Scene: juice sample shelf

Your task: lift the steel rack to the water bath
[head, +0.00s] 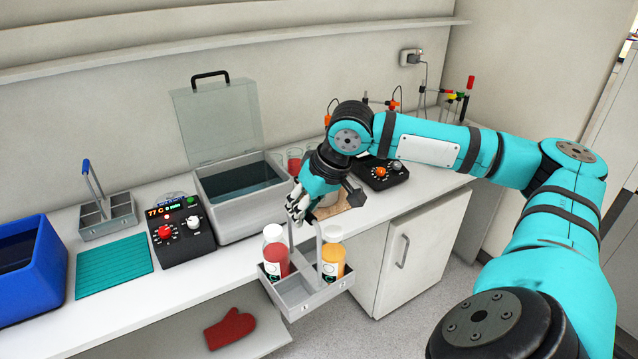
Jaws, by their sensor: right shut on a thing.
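My right gripper (297,212) is shut on the tall handle of a steel rack (310,300). The rack hangs in front of the bench's front edge, a little tilted in the picture. The water bath (240,205) is a grey tank with dark water, behind and left of the rack. Its clear lid (218,118) stands open against the wall. My left gripper is not in view.
A controller (181,228) stands left of the bath. Further left are a second, empty rack (107,215) with a blue handle, a teal mat (114,266) and a blue tub (32,270). A red mitt (230,328) lies on a lower shelf. A hotplate (381,174) stands behind my right arm.

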